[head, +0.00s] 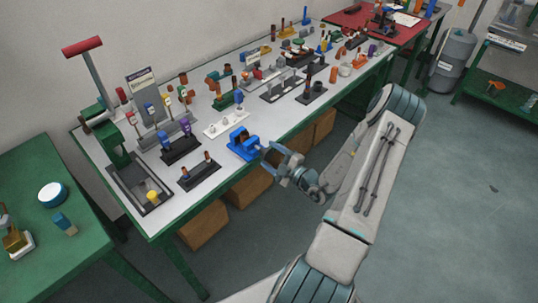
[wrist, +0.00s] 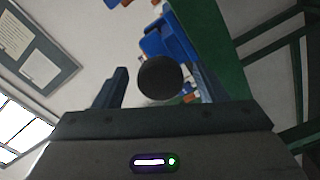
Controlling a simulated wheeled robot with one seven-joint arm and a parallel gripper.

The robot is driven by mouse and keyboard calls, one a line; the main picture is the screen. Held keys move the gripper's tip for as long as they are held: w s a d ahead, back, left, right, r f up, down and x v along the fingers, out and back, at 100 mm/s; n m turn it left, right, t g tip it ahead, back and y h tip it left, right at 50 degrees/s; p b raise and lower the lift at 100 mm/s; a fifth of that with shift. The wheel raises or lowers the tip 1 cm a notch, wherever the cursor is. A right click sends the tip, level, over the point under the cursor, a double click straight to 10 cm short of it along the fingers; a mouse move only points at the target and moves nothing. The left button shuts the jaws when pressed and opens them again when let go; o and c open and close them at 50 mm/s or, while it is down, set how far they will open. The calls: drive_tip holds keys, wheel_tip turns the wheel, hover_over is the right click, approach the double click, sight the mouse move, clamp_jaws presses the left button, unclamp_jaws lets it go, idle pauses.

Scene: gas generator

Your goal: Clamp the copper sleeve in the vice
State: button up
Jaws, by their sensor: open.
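The blue vice (head: 243,144) stands at the front edge of the grey bench top. In the wrist view it is the blue body (wrist: 168,38) beyond my fingers. My gripper (head: 270,158) is open just right of the vice, at its near end. In the wrist view a dark round knob (wrist: 160,77), apparently the end of the vice's screw, lies between my open fingers (wrist: 160,85). I cannot tell whether they touch it. Small copper-coloured pieces stand on a dark rack (head: 199,176) left of the vice; I cannot tell which is the sleeve. The vice jaws are not clear.
A white holder (head: 226,123) and a black stand (head: 181,147) with blue and purple pieces are close behind and left of the vice. A green press (head: 112,147) stands at the bench's left end. Cardboard boxes (head: 250,185) sit under the bench. The floor at right is clear.

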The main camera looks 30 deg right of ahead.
drive_tip(key=b+v, duration=0.1)
drive_tip(key=v, duration=1.1)
drive_tip(key=shift+s+b, duration=0.15)
drive_tip(key=shift+b, duration=0.2)
